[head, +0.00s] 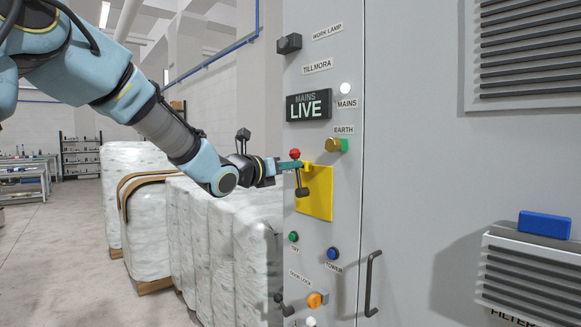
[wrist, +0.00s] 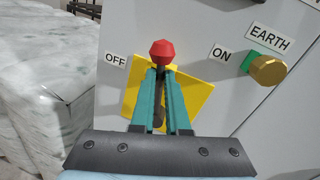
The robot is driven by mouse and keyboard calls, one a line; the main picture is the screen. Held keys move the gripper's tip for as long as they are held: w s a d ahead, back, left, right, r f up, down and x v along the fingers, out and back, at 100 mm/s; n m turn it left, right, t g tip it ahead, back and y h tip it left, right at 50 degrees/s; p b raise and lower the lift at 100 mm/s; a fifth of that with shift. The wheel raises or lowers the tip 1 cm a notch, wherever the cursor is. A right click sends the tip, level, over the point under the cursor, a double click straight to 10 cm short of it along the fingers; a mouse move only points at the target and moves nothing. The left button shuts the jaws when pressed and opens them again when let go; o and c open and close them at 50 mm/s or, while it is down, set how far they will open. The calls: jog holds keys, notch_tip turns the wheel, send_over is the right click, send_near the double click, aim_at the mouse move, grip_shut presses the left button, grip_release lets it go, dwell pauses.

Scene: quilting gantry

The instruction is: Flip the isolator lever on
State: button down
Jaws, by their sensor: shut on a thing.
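The isolator lever has a red knob (head: 295,154) on a dark shaft and stands roughly upright in front of a yellow plate (head: 318,200) on the grey cabinet. In the wrist view the red knob (wrist: 162,52) lies between the OFF label (wrist: 115,59) on the left and the ON label (wrist: 221,54) on the right. My gripper (head: 297,165) is shut on the lever just below the knob. Its teal fingers (wrist: 161,80) sit either side of the shaft and hide part of it.
An EARTH knob (head: 337,145) sits just above and right of the plate. A MAINS LIVE display (head: 309,106) is above. Green (head: 293,237) and blue (head: 333,254) buttons and a door handle (head: 372,283) are below. Wrapped bales (head: 205,225) stand left of the cabinet.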

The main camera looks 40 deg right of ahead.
dwell(0.3)
jog(key=s+m+b, duration=0.1)
jog(key=b, duration=0.3)
jog(key=m+b, duration=0.1)
jog(key=b, duration=0.3)
jog(key=shift+s+m+h+b, duration=0.3)
jog(key=shift+s+m+b, duration=0.05)
jog(key=shift+s+m, duration=0.05)
jog(key=c, duration=0.9)
grip_release()
